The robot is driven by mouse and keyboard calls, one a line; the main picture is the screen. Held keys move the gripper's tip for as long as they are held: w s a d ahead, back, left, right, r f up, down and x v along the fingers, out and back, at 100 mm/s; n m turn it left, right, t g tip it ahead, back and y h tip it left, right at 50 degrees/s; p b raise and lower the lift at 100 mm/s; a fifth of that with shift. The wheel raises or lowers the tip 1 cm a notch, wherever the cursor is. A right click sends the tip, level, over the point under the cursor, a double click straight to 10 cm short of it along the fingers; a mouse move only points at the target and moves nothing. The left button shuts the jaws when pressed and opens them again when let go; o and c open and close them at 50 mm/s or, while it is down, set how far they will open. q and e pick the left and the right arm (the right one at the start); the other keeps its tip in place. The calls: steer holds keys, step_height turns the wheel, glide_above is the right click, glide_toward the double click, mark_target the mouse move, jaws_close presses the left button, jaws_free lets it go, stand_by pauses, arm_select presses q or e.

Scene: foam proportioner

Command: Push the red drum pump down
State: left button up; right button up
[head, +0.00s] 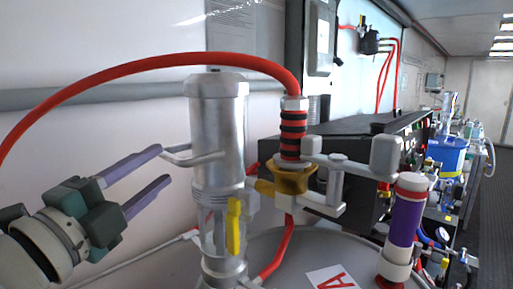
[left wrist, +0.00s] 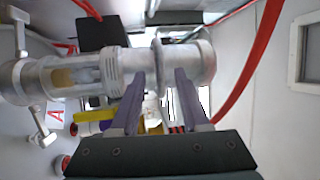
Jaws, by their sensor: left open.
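A tall silver cylindrical pump body (head: 218,125) stands upright on the grey drum (head: 345,250), with a side handle (head: 178,155) near its upper part. A red hose (head: 150,62) arches over it to a red-and-black ribbed fitting (head: 293,135) above a brass collar (head: 288,178). My left gripper (head: 164,166) is open, left of the cylinder. Its purple fingers point at the side handle; contact cannot be told. In the left wrist view, the open left gripper (left wrist: 160,80) is in front of the silver cylinder (left wrist: 130,65), with nothing visibly held. My right gripper is not in view.
A yellow lever (head: 234,225) sits low on the cylinder. A purple cylinder with red bands (head: 405,225) and grey valve parts (head: 345,165) stand to the right. A black cabinet (head: 360,140) is behind. A white wall and pipe border the left.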

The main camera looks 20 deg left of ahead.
mark_target(171, 154)
arm_select(q)
steer(key=shift+w+r+p, duration=0.2)
steer(key=shift+w, duration=0.95)
steer(key=shift+w+r+p, duration=0.15)
steer(key=shift+w, duration=0.95)
steer(key=shift+c, duration=0.2)
jaws_close()
